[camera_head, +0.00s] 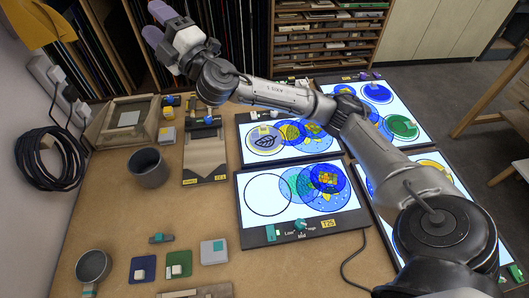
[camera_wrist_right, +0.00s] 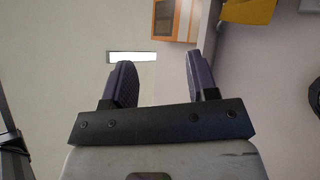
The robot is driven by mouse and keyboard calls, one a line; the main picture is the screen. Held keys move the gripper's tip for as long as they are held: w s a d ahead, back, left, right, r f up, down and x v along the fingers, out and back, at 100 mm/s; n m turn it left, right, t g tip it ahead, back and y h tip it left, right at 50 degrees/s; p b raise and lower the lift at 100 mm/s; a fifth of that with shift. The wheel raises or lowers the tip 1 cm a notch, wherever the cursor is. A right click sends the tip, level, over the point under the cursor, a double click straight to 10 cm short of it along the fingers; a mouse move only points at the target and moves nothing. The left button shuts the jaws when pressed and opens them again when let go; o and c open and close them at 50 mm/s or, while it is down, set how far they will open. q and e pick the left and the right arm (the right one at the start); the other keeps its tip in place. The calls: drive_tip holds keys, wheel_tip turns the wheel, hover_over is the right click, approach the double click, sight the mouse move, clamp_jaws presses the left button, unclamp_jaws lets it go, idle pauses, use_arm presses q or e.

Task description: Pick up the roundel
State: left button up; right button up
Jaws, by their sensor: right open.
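Several round painted glass roundels lie on lit panels in the head view. A grey one with a dark leaf (camera_head: 265,141) lies at the left of the back left panel, with blue and yellow ones overlapping beside it. Overlapping blue and green roundels (camera_head: 328,179) lie at the right of the front left panel, beside an empty drawn circle (camera_head: 269,195). A green roundel (camera_head: 402,126) lies on the back right panel. My right gripper (camera_head: 156,22) is raised at the upper left, far from the roundels. Its fingers also show apart and empty in the wrist view (camera_wrist_right: 159,62).
The front left light panel (camera_head: 247,223) has a small knob and labels. A dark grey cup (camera_head: 148,167), a wooden tray (camera_head: 122,122), a scraper-like board (camera_head: 204,158) and small coloured blocks stand on the left. My right arm crosses over the panels. Bare tabletop (camera_head: 190,210) shows at front left.

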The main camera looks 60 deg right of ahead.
drive_tip(key=d+n+y+b, duration=0.1)
drive_tip(key=n+y, duration=0.4)
drive_tip(key=n, duration=0.1)
drive_tip(key=n+g+h+b, duration=0.4)
drive_tip(key=n+g+b, duration=0.15)
drive_tip(key=g, duration=1.95)
hover_over(264, 127)
drive_tip(key=shift+m, duration=0.45)
wheel_tip(264, 127, down, 37)
drive_tip(key=shift+r, duration=0.2)
drive_tip(key=shift+f+b, duration=0.3)
drive_tip(key=shift+f, duration=1.15)
drive_tip(key=shift+f+b, duration=0.9)
drive_tip(key=shift+f, duration=1.1)
use_arm(q)
wheel_tip(264, 127, down, 10)
drive_tip(key=shift+f, duration=0.25)
